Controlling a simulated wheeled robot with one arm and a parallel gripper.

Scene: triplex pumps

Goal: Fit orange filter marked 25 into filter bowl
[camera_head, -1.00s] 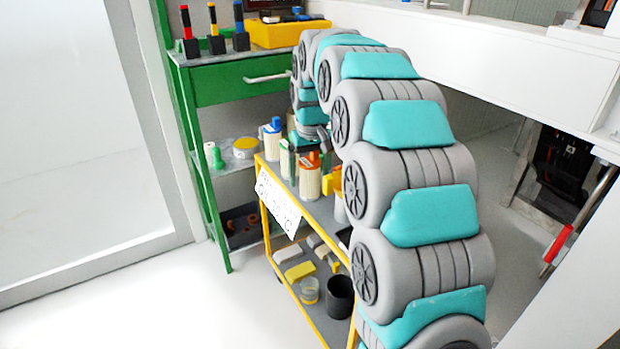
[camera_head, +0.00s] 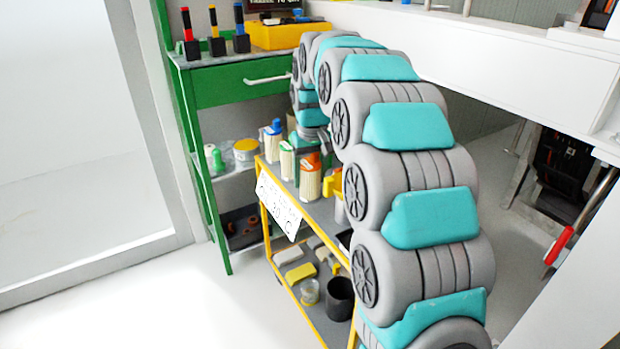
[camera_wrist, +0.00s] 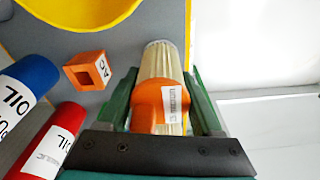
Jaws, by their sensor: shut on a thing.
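The orange-capped filter (camera_wrist: 162,92) has a pale pleated body and a white label ending in "MICRON"; its number is not clearly legible. It sits between the two green fingers of my gripper (camera_wrist: 160,105), which is shut on it. In the head view an orange-capped filter (camera_head: 309,178) shows at the cart's top shelf, beside my arm's far end; my fingers are mostly hidden there. I cannot tell whether its base touches the shelf. A clear cup (camera_head: 309,292) stands on the cart's lower shelf; I cannot tell whether it is the filter bowl.
A green-capped filter (camera_head: 287,160) and a blue-capped one (camera_head: 273,142) stand close by on the yellow-framed cart (camera_head: 263,215). The floor left of the cart is clear.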

